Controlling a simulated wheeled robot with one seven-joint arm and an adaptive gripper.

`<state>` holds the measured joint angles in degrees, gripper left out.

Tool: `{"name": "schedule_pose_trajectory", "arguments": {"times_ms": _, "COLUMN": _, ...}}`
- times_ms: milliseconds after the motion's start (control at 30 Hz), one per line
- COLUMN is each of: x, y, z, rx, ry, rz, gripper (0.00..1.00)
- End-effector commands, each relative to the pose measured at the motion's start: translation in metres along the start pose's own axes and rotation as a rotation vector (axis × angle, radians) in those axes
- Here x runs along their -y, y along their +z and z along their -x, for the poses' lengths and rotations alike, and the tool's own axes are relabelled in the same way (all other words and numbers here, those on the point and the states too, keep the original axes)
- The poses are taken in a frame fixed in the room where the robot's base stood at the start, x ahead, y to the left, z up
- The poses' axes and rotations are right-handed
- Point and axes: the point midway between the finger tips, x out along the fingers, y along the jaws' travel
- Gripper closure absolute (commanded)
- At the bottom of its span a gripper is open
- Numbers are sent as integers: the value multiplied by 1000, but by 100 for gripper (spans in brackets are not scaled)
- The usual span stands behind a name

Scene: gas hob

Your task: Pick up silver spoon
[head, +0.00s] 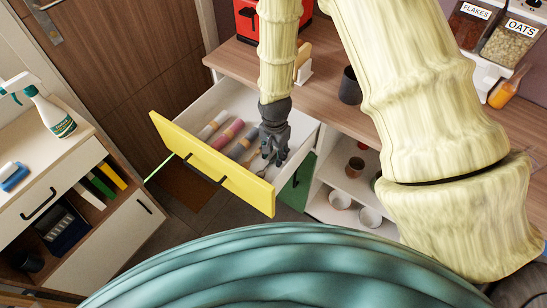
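The yellow-fronted drawer (205,160) is pulled open below the counter. My dark grey gripper (273,160) points down into its right part, in front of the drawer's right wall. A small spoon-like piece (260,170) shows just left of and below the fingertips, near the drawer front. It looks thin and tan-grey, and the gripper hides part of it. I cannot tell whether the fingers touch it or whether they are open or shut.
Several rolled, coloured items (229,134) lie in the drawer left of my gripper. The wooden counter (322,88) holds a dark cup (350,87) and food dispensers (510,42). Open shelves with cups (340,200) stand right of the drawer. A white cabinet (60,200) carries a spray bottle (50,113) at left.

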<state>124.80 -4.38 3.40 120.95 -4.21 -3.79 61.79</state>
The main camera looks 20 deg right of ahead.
Motion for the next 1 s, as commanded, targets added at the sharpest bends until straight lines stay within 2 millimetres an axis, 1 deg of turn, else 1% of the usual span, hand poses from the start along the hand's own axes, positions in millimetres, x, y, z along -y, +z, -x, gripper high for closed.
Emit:
{"name": "schedule_pose_trajectory", "arguments": {"times_ms": 100, "x": 0, "y": 0, "z": -4, "rx": -1, "ry": -1, "rz": 0, "gripper": 62}}
{"name": "schedule_pose_trajectory", "arguments": {"times_ms": 333, "x": 0, "y": 0, "z": -4, "rx": -1, "ry": -1, "rz": 0, "gripper": 62}}
{"name": "schedule_pose_trajectory", "arguments": {"times_ms": 533, "x": 0, "y": 0, "z": -4, "rx": 0, "ry": -1, "rz": 0, "gripper": 98}}
{"name": "schedule_pose_trajectory", "arguments": {"times_ms": 567, "x": 0, "y": 0, "z": -4, "rx": 0, "ry": -1, "rz": 0, "gripper": 100}}
{"name": "schedule_pose_trajectory", "arguments": {"times_ms": 867, "x": 0, "y": 0, "z": -4, "rx": 0, "ry": -1, "rz": 0, "gripper": 100}}
{"name": "schedule_pose_trajectory", "arguments": {"times_ms": 1000, "x": 0, "y": 0, "z": 1, "rx": -1, "ry": -1, "rz": 0, "gripper": 100}}
